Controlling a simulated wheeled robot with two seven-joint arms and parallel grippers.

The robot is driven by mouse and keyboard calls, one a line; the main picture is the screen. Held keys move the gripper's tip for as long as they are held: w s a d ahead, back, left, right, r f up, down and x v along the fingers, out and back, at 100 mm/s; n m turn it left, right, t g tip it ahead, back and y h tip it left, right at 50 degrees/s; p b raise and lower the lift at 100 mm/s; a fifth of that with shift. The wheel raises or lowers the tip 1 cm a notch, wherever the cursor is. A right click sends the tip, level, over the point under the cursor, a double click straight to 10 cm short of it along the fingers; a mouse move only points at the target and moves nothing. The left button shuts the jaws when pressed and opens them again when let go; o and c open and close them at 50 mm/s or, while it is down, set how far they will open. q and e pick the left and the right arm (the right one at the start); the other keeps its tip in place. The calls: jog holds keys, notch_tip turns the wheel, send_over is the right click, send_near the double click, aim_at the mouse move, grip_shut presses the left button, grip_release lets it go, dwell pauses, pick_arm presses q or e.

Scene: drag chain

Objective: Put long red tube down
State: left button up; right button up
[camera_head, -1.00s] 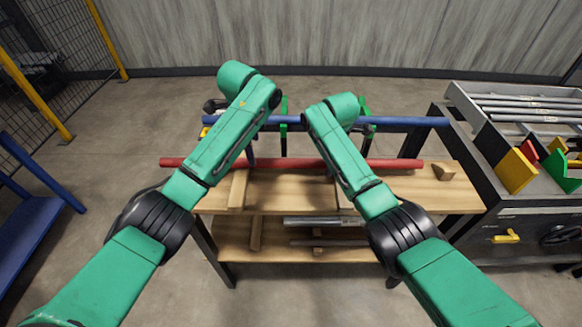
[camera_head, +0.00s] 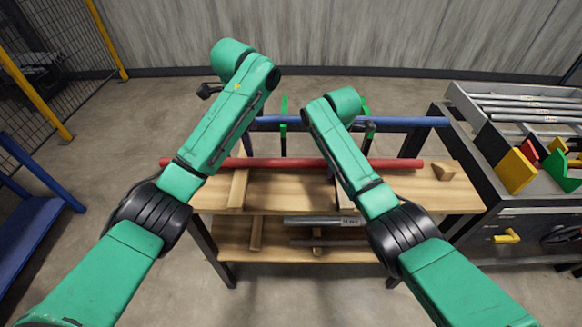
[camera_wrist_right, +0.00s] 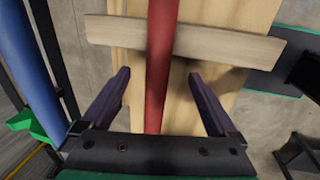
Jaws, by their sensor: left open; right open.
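The long red tube (camera_head: 290,163) lies level along the wooden bench top (camera_head: 290,190), across wooden blocks. In the right wrist view the tube (camera_wrist_right: 162,60) passes between the two fingers of my right gripper (camera_wrist_right: 159,76). These fingers are spread apart, with a gap on each side of the tube. In the head view my right gripper is mostly hidden behind its arm. My left gripper (camera_head: 246,143) is also largely hidden behind its own arm, around the tube's left part and above it. It is open.
A blue tube (camera_head: 400,121) lies behind the red one on green holders (camera_head: 284,115). A small wooden block (camera_head: 443,171) sits at the bench's right end. A lower shelf holds grey tubes. A dark cabinet with grey tubes and coloured plates stands at the right.

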notch_tip(320, 180, up, 11)
jog(key=s, duration=0.2)
jog(key=shift+f, duration=0.2)
jog(key=shift+s, duration=0.1)
